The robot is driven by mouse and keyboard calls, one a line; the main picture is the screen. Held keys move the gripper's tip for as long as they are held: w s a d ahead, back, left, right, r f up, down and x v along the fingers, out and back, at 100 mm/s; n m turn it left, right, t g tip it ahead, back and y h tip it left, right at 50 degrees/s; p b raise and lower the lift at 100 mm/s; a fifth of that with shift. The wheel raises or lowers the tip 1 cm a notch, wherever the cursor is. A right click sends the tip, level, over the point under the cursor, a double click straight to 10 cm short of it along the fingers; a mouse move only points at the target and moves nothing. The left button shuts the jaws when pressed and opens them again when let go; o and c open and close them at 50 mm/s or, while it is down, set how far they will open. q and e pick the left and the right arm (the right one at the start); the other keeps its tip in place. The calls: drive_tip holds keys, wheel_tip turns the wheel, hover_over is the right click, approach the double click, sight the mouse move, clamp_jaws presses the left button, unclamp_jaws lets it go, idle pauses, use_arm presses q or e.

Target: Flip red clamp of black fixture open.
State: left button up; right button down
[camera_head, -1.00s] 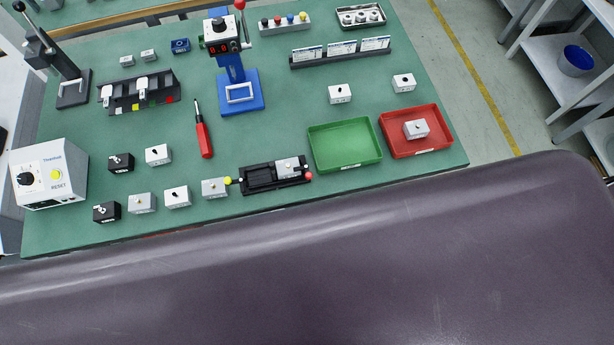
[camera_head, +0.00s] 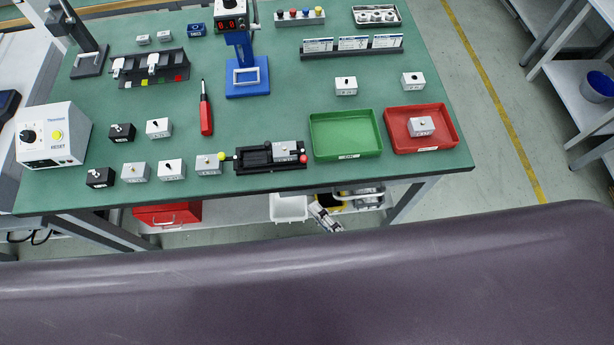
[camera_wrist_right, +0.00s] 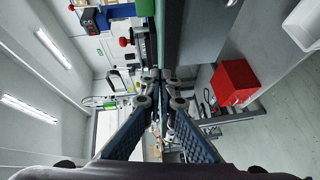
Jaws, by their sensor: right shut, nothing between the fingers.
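The black fixture (camera_head: 246,164) lies near the front edge of the green table, with a grey block (camera_head: 285,151) in its right part. Its red clamp (camera_head: 303,159) shows as a red ball at the right end; a yellow ball (camera_head: 222,157) is at the left end. In the right wrist view a red ball (camera_wrist_right: 125,42), seemingly this clamp, is up and left of the fingertips. My right gripper (camera_head: 319,212) is in front of and below the table edge, partly covered by my body. Its fingers (camera_wrist_right: 157,76) are shut and empty, apart from the clamp. My left gripper is not in view.
A green tray (camera_head: 346,157) and a red tray (camera_head: 456,137) stand right of the fixture. Several small blocks stand to its left, and a red screwdriver (camera_head: 206,117) lies behind. A red drawer box (camera_head: 167,214) is under the table (camera_head: 110,206).

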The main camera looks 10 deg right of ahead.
drive_tip(key=r, duration=0.1)
drive_tip(key=r+n, duration=0.1)
drive_tip(key=r, duration=0.1)
drive_tip(key=s+a+r+n+y, duration=0.1)
drive_tip(key=r, duration=0.1)
drive_tip(key=shift+r+t, duration=0.1)
drive_tip(key=shift+t, duration=0.3)
drive_tip(key=w+a+p, duration=0.1)
drive_tip(key=w, duration=0.2)
drive_tip(key=w+a, duration=0.1)
drive_tip(key=w, duration=0.2)
drive_tip(key=w+a+p, duration=0.1)
drive_tip(key=w, duration=0.2)
drive_tip(key=shift+p, duration=0.3)
drive_tip(key=shift+w+d, duration=0.1)
drive_tip(key=shift+d, duration=0.5)
drive_tip(key=shift+d, duration=0.1)
